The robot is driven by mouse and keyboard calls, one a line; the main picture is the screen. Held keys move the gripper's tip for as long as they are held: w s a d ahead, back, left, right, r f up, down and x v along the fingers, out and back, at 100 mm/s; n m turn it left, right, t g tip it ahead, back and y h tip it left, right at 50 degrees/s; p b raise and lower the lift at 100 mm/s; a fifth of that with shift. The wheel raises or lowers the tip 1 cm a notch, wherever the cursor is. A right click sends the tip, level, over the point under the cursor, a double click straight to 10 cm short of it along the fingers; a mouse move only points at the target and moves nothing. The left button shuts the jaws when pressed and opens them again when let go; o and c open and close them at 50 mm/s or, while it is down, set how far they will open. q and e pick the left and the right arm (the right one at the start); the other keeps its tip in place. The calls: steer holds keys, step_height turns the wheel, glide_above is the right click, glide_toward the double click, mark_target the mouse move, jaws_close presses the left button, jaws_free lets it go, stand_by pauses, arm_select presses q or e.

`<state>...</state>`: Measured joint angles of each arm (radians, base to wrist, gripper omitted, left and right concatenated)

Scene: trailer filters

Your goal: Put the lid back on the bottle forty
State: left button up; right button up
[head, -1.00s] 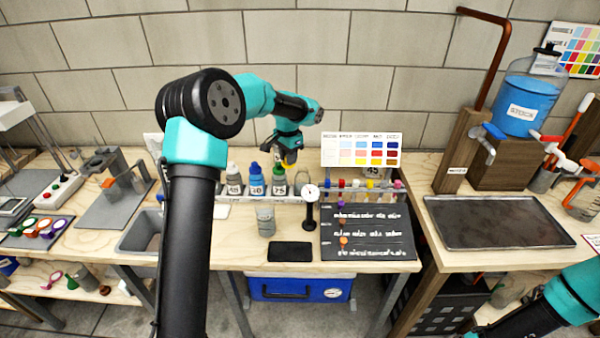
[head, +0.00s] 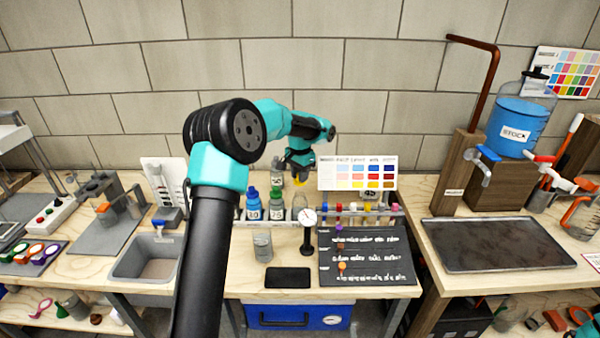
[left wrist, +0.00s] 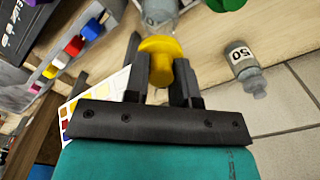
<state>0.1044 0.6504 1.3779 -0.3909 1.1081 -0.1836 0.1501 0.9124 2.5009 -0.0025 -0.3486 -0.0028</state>
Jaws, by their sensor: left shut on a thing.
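My left gripper (head: 299,176) is shut on a yellow lid (left wrist: 160,62), which sits between the fingers in the left wrist view. A clear, pale bottle (left wrist: 160,10) lies just beyond the lid at the top of that view. I cannot tell whether lid and bottle touch. In the head view a clear bottle (head: 299,202) stands under the gripper in the rack row. I cannot read a forty on any label. My right gripper is out of view.
Blue-lidded (head: 253,204) and green-lidded (head: 277,202) bottles stand close left of the gripper. The colour chart (head: 357,176) is close on its right. A grey bottle marked 50 (left wrist: 243,62) shows in the left wrist view.

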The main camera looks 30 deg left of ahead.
mark_target(300, 194)
arm_select(q)
steer(key=shift+f, duration=2.65)
steer(key=shift+f, duration=0.15)
stand_by(0.5)
steer(key=o, duration=1)
steer(key=shift+c, duration=0.2)
steer(key=shift+o, duration=0.4)
steer(key=o, duration=0.4)
steer(key=shift+r, duration=3.55)
